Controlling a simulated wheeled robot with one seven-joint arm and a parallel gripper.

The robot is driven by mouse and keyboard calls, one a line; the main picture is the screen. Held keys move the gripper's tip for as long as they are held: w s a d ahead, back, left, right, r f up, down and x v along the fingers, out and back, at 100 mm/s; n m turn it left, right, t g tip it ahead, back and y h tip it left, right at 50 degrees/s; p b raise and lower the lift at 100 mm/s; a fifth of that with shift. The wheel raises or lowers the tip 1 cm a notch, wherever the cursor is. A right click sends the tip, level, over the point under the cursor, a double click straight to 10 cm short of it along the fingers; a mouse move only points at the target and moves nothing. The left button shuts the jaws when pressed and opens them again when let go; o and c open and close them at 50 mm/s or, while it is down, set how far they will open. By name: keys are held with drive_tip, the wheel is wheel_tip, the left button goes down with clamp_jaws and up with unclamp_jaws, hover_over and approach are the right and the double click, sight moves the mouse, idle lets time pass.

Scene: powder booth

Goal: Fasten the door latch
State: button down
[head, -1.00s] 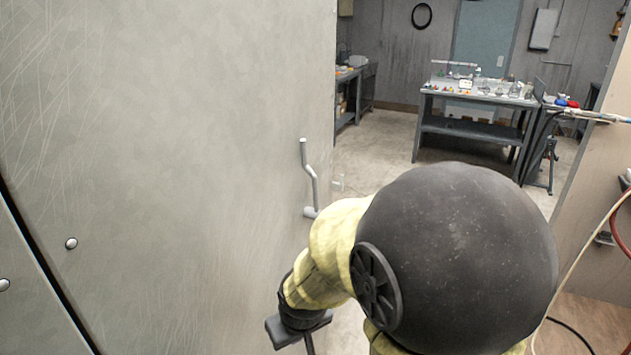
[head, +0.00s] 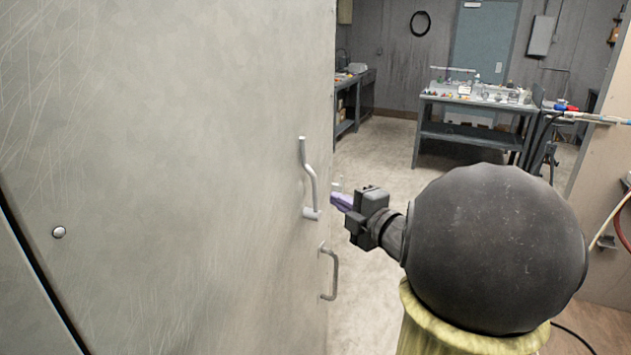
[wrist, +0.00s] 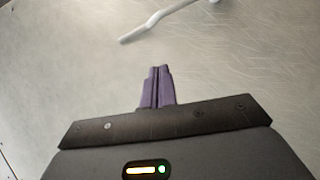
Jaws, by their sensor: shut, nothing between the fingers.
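The big grey metal door (head: 170,170) fills the left of the head view. Its latch lever (head: 309,175) is a bent light-grey rod near the door's right edge, pointing up from its pivot. A fixed pull handle (head: 333,272) sits below it. My gripper (head: 336,200) has purple fingers, is shut and empty, and is just right of the lever's pivot in the head view. In the wrist view my gripper (wrist: 158,72) points at the door face (wrist: 60,70), and the lever (wrist: 158,22) crosses the top of the picture, apart from the fingertips.
A workbench (head: 480,103) with small items stands far back, and a second bench (head: 352,100) stands behind the door's edge. Hoses hang by the wooden panel (head: 610,170) at the right. Open floor (head: 385,160) lies between.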

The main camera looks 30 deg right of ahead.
drive_tip(key=shift+w, duration=0.15)
drive_tip(key=p, duration=0.3)
approach(315, 179)
drive_tip(key=w+a+r, duration=0.2)
drive_tip(key=w+a, duration=0.2)
drive_tip(key=a, duration=0.1)
drive_tip(key=shift+w+d+f+p, duration=0.15)
drive_tip(key=shift+w+d+p, duration=0.3)
drive_tip(key=shift+w, duration=0.3)
drive_tip(key=shift+w+d+f+p, duration=0.15)
drive_tip(key=shift+w+d+p, duration=0.1)
drive_tip(key=shift+w+d, duration=0.4)
drive_tip(key=shift+w+a, duration=0.1)
drive_tip(key=shift+a, duration=0.05)
drive_tip(key=shift+w+r+p, duration=0.1)
drive_tip(key=shift+w+p, duration=0.1)
drive_tip(key=shift+p, duration=0.1)
